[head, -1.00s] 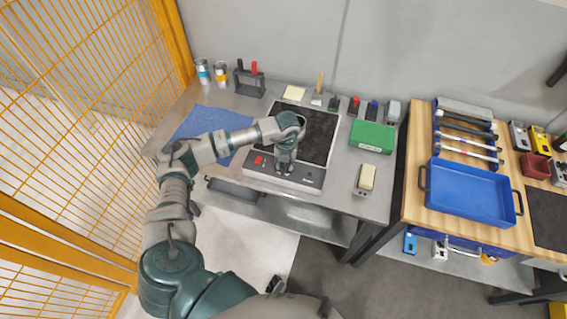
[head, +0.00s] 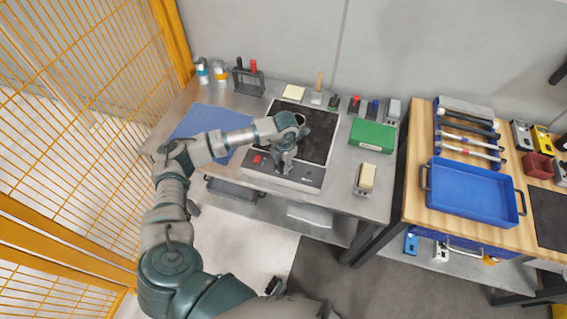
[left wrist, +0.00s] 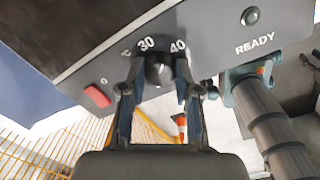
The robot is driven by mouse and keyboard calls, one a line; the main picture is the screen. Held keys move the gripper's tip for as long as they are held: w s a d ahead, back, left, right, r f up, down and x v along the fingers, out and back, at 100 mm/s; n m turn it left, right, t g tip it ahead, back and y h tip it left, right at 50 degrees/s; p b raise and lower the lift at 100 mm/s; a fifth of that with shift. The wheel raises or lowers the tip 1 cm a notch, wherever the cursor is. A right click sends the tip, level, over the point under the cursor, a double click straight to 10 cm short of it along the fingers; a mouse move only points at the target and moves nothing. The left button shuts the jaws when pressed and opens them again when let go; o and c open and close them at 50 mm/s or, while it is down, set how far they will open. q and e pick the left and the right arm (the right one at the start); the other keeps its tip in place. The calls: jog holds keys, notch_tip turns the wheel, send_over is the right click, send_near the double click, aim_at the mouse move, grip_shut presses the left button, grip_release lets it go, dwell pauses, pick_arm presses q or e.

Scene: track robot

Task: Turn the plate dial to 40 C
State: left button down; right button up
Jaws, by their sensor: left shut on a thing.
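The plate (head: 322,135) has a dark square top and a grey front panel, on the metal bench. My left gripper (head: 284,167) reaches down to the panel. In the left wrist view its two fingers (left wrist: 158,72) are shut on the dark, round dial (left wrist: 159,70), one on each side. The white numbers 30 (left wrist: 146,43) and 40 (left wrist: 178,46) show just beyond the dial, left and right of it. I cannot tell which way the dial's pointer faces. A red switch (left wrist: 97,96) is left of the dial and a dark READY lamp (left wrist: 250,16) is to its right. My right gripper is not in view.
A blue mat (head: 200,121) lies left of the plate. A green box (head: 372,135) and a switch-like block (head: 366,178) are on its right. A rack (head: 249,81) and several small items stand behind. A wooden table with a blue tray (head: 472,192) is at right, a yellow fence (head: 80,120) at left.

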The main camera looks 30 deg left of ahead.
aim_at(283, 165)
pick_arm(q)
jog(key=shift+m+b, duration=0.55)
jog(key=shift+m, duration=1.85)
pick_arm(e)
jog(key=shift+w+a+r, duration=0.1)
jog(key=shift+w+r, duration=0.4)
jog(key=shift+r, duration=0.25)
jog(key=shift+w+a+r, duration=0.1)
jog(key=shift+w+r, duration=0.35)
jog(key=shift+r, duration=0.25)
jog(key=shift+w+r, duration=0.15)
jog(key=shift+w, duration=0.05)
pick_arm(q)
jog(key=c, duration=0.8)
grip_release()
jog(key=shift+w+f, duration=0.1)
jog(key=r, duration=1.2)
jog(key=shift+s+d, duration=0.1)
jog(key=shift+s, duration=0.1)
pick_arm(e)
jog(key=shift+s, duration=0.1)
